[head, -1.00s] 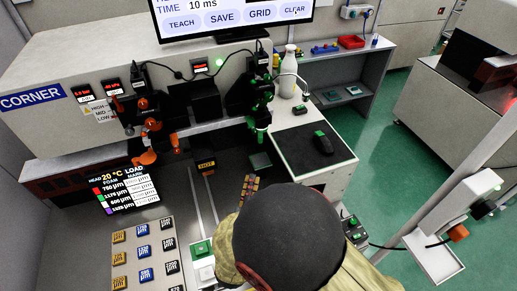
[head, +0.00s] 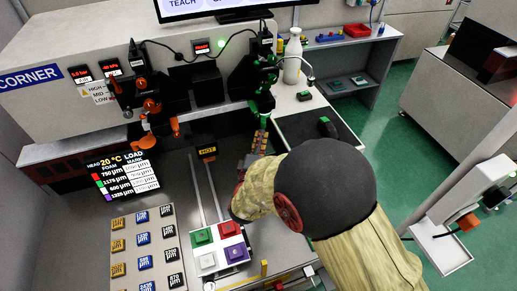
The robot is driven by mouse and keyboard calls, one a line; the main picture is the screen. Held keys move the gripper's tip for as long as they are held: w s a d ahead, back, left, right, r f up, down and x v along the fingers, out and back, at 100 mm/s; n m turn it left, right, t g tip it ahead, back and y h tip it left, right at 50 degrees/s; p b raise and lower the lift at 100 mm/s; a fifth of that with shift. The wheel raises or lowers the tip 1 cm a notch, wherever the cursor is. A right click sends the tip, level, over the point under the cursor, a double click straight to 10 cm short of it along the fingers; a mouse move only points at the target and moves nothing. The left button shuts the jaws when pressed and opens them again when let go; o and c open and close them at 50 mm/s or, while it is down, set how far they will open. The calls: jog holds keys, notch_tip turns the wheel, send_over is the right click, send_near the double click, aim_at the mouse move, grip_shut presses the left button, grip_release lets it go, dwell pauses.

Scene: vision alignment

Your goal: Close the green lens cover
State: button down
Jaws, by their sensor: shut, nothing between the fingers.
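The green lens assembly (head: 264,98) hangs on the right of the machine front, a dark body with green parts. The lens cover is too small to make out apart from the rest, and I cannot tell its angle. My gripper (head: 261,136) is shut and empty. It points up and away from me, just below the green parts in the picture; I cannot tell whether it touches them. My arm hides the bench below and to the right. A similar orange assembly (head: 148,108) hangs on the left.
A button box (head: 218,247) with green, red, white and purple buttons stands near the front. A panel of labelled blocks (head: 145,245) lies to its left. A white bottle (head: 292,60) and a black mat (head: 300,126) are on the right.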

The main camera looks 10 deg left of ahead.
jog(key=shift+w, duration=0.55)
jog(key=w+d+p, duration=0.2)
jog(key=d, duration=0.1)
jog(key=shift+d+p, duration=0.1)
jog(key=shift+p, duration=0.2)
